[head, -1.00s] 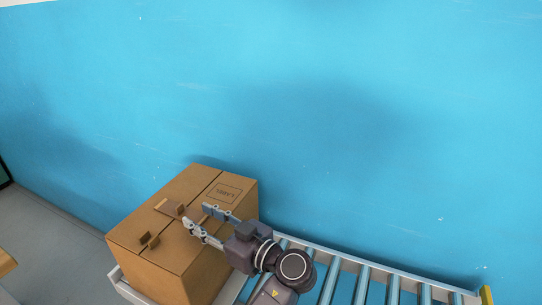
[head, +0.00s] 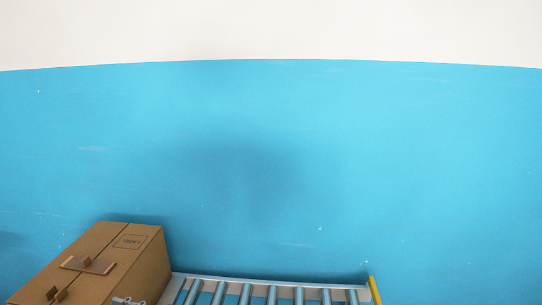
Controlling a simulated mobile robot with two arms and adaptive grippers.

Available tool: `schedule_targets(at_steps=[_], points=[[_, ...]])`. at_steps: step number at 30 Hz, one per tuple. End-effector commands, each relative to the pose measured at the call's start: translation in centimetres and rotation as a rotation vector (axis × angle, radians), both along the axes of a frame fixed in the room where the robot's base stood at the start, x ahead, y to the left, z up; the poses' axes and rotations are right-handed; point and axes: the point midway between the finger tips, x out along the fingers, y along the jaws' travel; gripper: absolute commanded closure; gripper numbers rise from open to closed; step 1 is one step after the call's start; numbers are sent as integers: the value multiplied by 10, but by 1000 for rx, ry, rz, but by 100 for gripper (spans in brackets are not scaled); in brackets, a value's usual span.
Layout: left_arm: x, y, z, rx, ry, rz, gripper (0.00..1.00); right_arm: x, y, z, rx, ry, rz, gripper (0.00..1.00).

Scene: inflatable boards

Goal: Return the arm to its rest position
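A grey fingertip part (head: 128,300) of one gripper, which I take as my right, shows at the bottom edge in the head view. It overlaps the near side of a brown cardboard box (head: 150,265); I cannot tell whether it touches it. The rest of that gripper and its arm are below the frame, so its opening is hidden. My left gripper is not in view.
The box has a printed label and small brown pieces (head: 88,265) on its top. A roller conveyor (head: 270,293) with a yellow end piece (head: 374,291) runs right of it. A blue wall (head: 300,150) with a white upper part stands behind.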

Motion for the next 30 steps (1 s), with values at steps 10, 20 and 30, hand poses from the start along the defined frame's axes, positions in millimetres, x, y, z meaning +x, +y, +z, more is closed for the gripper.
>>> schedule_targets(at_steps=[10, 20, 30], points=[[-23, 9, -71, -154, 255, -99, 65, 19, 23, 2, 28, -28, 0, 60], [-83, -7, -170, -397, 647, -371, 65, 5, 12, 0, 14, -8, 2, 60], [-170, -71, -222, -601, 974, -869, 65, 4, 8, 0, 10, -6, -1, 60]])
